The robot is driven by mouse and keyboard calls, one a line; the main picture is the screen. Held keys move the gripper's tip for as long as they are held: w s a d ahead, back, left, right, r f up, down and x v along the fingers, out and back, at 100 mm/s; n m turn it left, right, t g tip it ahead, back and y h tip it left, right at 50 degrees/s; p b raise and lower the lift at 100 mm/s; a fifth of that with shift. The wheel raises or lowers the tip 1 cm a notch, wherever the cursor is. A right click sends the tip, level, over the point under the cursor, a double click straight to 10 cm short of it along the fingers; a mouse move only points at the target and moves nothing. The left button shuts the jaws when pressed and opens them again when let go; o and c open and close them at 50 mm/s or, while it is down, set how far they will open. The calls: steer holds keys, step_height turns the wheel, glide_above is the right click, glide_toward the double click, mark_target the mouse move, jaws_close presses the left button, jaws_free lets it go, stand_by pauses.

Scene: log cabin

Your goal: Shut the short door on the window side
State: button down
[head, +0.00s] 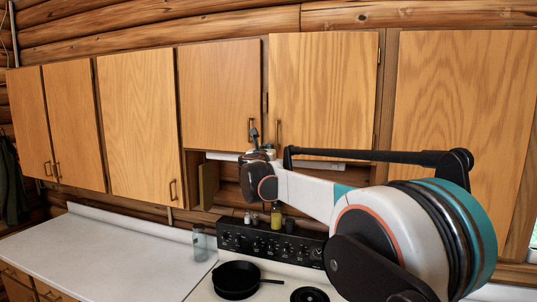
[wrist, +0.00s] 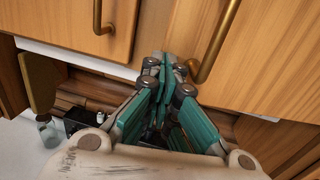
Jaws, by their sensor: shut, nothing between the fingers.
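The short door on the window side (head: 322,90) is the right one of the two short doors above the stove. It stands slightly out from the cabinet front, hinged at its right edge, and looks ajar. Its brass handle (head: 279,132) is at its lower left; in the wrist view the handle (wrist: 215,40) is just right of my fingertips. My gripper (head: 254,136) is shut and empty, in front of the lower gap between the short doors. In the wrist view my gripper (wrist: 165,65) is close to the door's (wrist: 265,60) lower left edge; I cannot tell if they touch.
The left short door (head: 220,95) looks closed. A small wooden panel (head: 208,185) stands out below the cabinets. The stove (head: 270,240) holds a black pan (head: 237,280); a glass jar (head: 199,243) stands on the white counter (head: 110,255). Tall doors flank the short ones.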

steer(key=w+d+h+p, duration=0.1)
steer(key=w, duration=0.5)
steer(key=shift+w+r+m, duration=0.15)
steer(key=shift+w+m, duration=0.05)
steer(key=shift+m, duration=0.1)
stand_by(0.4)
